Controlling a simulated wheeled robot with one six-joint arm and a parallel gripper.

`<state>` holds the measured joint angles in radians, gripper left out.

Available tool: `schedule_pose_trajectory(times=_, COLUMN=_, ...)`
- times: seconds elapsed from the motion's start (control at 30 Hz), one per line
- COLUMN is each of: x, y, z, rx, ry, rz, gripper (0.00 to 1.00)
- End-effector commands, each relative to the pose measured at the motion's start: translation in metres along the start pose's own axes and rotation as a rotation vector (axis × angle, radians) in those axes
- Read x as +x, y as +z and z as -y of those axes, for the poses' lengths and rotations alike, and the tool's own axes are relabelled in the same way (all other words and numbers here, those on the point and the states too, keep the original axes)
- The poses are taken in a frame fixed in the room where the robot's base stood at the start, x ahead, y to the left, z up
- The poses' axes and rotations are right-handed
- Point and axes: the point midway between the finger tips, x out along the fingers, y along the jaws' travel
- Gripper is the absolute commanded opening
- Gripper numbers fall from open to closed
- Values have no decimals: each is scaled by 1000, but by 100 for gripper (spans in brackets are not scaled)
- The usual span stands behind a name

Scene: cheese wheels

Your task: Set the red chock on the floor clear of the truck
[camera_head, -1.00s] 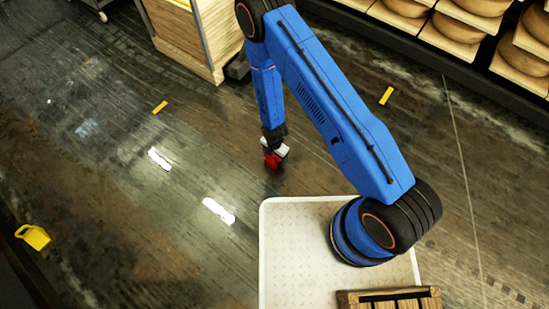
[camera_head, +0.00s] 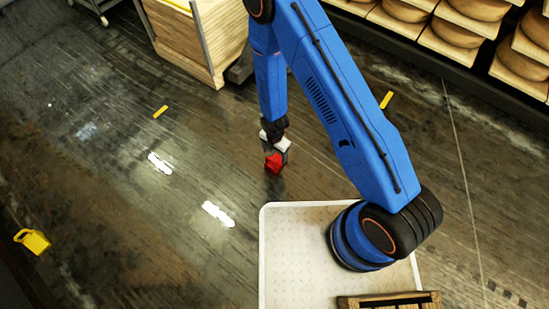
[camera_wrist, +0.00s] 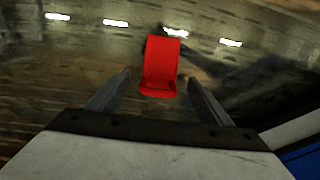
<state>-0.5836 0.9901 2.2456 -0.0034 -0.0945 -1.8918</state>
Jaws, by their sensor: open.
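The red chock (camera_head: 274,163) rests on the dark floor just below my gripper (camera_head: 275,151) in the head view. In the wrist view the red chock (camera_wrist: 160,68) shows its upright face and a short foot, lying ahead of and between the two fingers. My gripper (camera_wrist: 158,92) is open, with a visible gap between the chock and each finger. The truck (camera_head: 200,35), seen as a wooden crate on a metal-framed cart, stands at the upper left of my arm, with clear floor between it and the chock.
Shelves of cheese wheels (camera_head: 460,30) line the upper right. A yellow object (camera_head: 33,241) lies at the lower left. Yellow floor marks (camera_head: 160,112) lie flat. My pale deck is just below the chock. The floor to the left is open.

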Motion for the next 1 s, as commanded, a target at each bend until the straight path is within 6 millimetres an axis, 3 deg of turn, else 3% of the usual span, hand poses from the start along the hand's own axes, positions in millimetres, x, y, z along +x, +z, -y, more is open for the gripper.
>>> schedule_pose_trajectory(times=0.3, x=-31, y=0, z=0, rx=0, ry=0, rz=0, gripper=73)
schedule_pose_trajectory(times=0.67, x=-38, y=2, z=-1, rx=10, ry=2, rz=1, gripper=73)
schedule_pose_trajectory(times=0.77, x=-54, y=8, z=-4, rx=50, ry=12, rz=4, gripper=73)
schedule_pose_trajectory(times=1.0, x=-130, y=40, z=-10, rx=267, ry=50, rz=14, gripper=73)
